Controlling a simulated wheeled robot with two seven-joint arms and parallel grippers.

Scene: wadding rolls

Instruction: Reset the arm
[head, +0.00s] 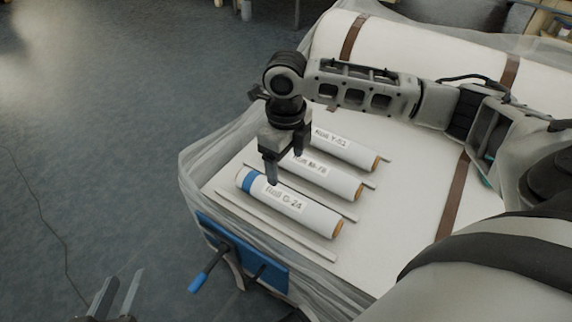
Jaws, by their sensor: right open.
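My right gripper (286,166) comes in from the right and points down over the white rolls, its fingers apart. One fingertip overlaps the front roll near its blue band; I cannot tell whether it touches. The front roll, labelled G-24 (300,211), has a blue band at its left end. Behind it lie roll M-78 (335,180) and roll Y-51 (350,150), each with a brown right end; their left parts are partly hidden by the gripper. My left gripper (118,294) is at the bottom left over the floor, its fingers apart and empty.
The rolls lie between thin white strips (275,228) on a white padded surface (402,215) with brown straps (453,200). Clear plastic wraps its edge. A blue panel (245,252) with a blue-handled lever (208,270) sits at the front. Open floor lies left.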

